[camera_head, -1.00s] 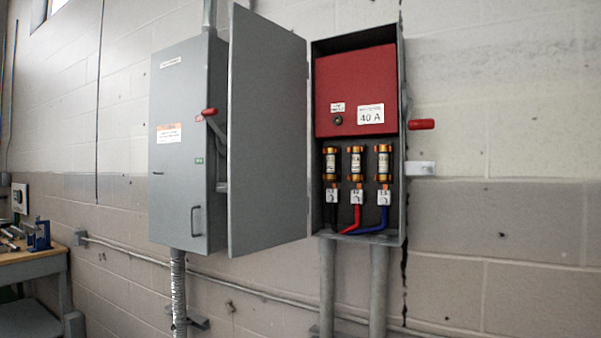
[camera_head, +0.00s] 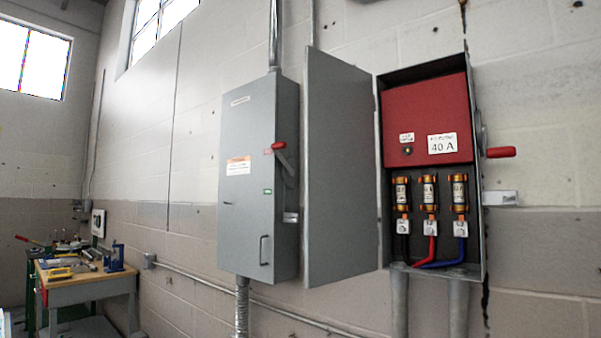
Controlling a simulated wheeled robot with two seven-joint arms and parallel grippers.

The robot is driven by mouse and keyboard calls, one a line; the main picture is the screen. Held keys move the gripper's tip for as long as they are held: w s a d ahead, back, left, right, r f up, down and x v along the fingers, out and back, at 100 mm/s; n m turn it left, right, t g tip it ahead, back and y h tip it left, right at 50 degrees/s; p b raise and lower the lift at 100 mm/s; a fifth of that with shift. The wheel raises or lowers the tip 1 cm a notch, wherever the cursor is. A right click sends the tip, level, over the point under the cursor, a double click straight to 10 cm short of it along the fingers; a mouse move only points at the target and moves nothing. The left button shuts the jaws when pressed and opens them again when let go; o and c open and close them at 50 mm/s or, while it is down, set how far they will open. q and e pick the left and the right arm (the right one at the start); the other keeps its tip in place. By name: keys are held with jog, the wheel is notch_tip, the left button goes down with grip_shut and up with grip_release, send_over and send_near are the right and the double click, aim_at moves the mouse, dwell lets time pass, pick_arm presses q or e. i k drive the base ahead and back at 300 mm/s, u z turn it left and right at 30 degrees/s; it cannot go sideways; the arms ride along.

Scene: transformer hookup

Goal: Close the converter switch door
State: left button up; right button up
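The converter switch box (camera_head: 482,240) is on the wall at the right, and its grey door (camera_head: 338,170) stands wide open, hinged on the box's left side and swung out to the left. Inside are a red panel (camera_head: 425,110) marked 40 A, several copper-capped fuses (camera_head: 428,193) and black, red and blue cables. A red-handled lever (camera_head: 500,152) sticks out on the box's right side. Neither of my grippers is in view.
A closed grey switch box (camera_head: 245,180) with a red-tipped lever hangs just left of the open door. A workbench (camera_head: 85,277) with tools stands at the far left. Conduits run below the boxes, along the wall.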

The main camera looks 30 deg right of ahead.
aim_at(342, 235)
jog(key=u, duration=0.05)
jog(key=i, duration=2.45)
jog(key=z, duration=1.8)
jog(key=i, duration=0.2)
jog(key=z, duration=1.25)
